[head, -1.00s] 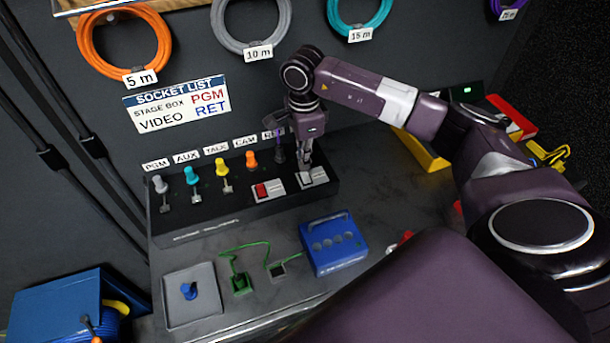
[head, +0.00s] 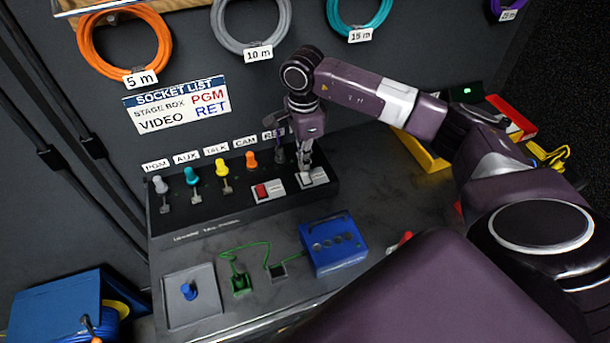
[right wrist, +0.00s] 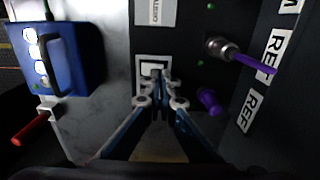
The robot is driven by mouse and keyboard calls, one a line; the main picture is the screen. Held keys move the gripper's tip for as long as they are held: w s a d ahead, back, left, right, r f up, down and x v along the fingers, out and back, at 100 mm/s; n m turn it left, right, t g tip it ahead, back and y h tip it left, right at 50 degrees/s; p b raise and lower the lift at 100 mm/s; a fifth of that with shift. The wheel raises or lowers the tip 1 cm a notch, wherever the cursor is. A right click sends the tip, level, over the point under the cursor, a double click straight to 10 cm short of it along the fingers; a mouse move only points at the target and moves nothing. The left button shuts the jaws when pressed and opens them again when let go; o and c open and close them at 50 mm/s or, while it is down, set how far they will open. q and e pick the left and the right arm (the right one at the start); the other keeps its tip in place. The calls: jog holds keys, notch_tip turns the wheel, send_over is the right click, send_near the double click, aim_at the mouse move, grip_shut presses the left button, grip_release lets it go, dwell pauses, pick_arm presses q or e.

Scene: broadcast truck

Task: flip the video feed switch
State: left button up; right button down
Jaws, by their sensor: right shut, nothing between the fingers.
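A black panel (head: 215,211) on the desk carries a row of plugs and two rocker switches in pale frames. The left switch (head: 262,190) shows a red rocker. The right switch (head: 318,178) is pale, and my right gripper (head: 304,173) points down at it, partly hiding it. In the right wrist view the closed fingertips (right wrist: 159,80) are empty, at the lower edge of a white-framed switch (right wrist: 153,64). I cannot tell whether they touch its rocker. My left gripper is not in view.
A purple plug (right wrist: 210,101) is close beside my fingers. A blue box (head: 334,243), green cable (head: 247,247) and grey plate (head: 191,315) lie in front. Coiled cables hang on the wall.

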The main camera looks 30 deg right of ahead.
aim_at(304, 173)
jog(key=shift+f+b, duration=0.95)
jog(key=shift+f, duration=0.2)
dwell(0.5)
jog(key=shift+r, duration=0.1)
jog(key=shift+r+p, duration=2)
jog(key=shift+r, duration=1.5)
jog(key=shift+f, duration=0.1)
